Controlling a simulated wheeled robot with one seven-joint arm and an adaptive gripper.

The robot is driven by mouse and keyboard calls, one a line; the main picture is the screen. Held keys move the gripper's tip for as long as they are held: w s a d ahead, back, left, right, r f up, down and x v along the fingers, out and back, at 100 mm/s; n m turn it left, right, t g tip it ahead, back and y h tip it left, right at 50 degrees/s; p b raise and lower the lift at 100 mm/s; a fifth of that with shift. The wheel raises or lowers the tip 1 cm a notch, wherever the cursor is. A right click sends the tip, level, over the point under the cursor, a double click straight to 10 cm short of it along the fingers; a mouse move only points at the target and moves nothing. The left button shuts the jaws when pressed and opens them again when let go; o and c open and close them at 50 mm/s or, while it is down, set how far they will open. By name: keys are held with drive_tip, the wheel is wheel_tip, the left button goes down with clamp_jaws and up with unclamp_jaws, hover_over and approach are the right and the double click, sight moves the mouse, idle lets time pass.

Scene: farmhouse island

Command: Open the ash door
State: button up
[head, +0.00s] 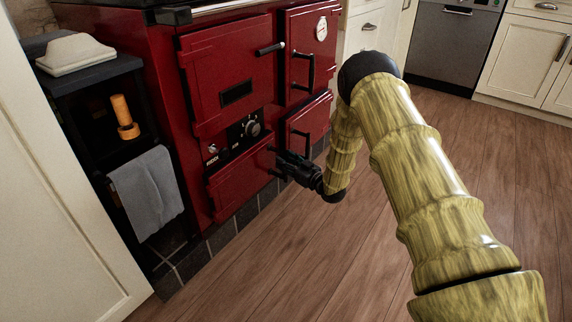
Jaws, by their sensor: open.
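The red range cooker has a low red door (240,179) under its control panel, which looks like the ash door. It appears shut, or nearly so; a small gap cannot be ruled out. My gripper (275,162) is black and open, with its fingers at the right edge of this low door. The fingers point left toward the cooker front. Any handle on that edge is hidden or too dark to tell from the fingers, and I cannot tell whether they touch the door.
A large upper door (228,70) and two right-hand doors, upper (312,45) and lower (309,118), have dark handles. A control knob (253,128) sits above the low door. A grey towel (146,193) hangs at left. The wooden floor (300,250) in front is clear.

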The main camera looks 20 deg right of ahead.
drive_tip(key=shift+w+a, duration=0.1)
drive_tip(key=shift+w, duration=0.1)
clamp_jaws()
